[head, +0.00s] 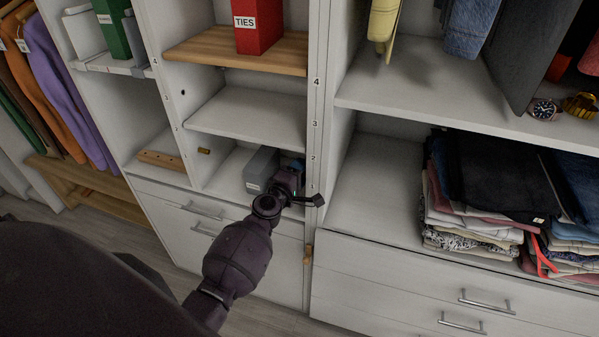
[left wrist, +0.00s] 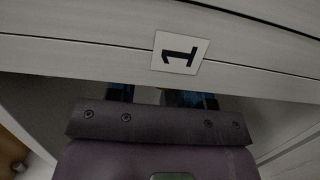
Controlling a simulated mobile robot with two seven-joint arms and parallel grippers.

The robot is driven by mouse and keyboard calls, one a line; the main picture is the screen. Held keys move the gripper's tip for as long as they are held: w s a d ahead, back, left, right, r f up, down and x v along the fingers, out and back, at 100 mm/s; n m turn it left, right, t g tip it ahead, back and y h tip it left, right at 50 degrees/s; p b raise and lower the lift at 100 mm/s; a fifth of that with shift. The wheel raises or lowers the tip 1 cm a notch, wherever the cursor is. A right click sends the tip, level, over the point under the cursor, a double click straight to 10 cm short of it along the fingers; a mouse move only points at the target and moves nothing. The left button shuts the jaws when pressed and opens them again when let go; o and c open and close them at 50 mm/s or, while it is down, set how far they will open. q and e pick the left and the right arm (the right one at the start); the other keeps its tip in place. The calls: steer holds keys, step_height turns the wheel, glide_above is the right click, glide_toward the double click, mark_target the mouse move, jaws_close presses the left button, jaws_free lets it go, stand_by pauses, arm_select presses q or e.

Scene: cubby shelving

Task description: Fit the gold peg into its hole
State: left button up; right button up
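A small gold peg (head: 203,151) shows at the left divider wall of the middle column in the head view. I cannot tell how deep it sits. A dark round hole (head: 183,92) is higher on that wall. My left gripper (head: 298,183) is at the right divider of the lowest middle cubby, well to the right of the peg. In the left wrist view its fingers (left wrist: 155,97) stand apart with a gap between them, and their tips are hidden behind the panel labelled 1 (left wrist: 130,58). I see no gold between them. My right gripper is out of view.
A grey box (head: 261,168) stands in the cubby beside my left gripper. A wooden rail (head: 161,160) lies in the left cubby. The middle shelf (head: 250,118) is bare. Folded clothes (head: 465,205) fill the right bay, with drawers below.

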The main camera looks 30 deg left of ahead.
arm_select(q)
steer(key=s, duration=1)
steer(key=shift+s+d, duration=0.25)
steer(key=shift+s, duration=0.15)
stand_by(0.4)
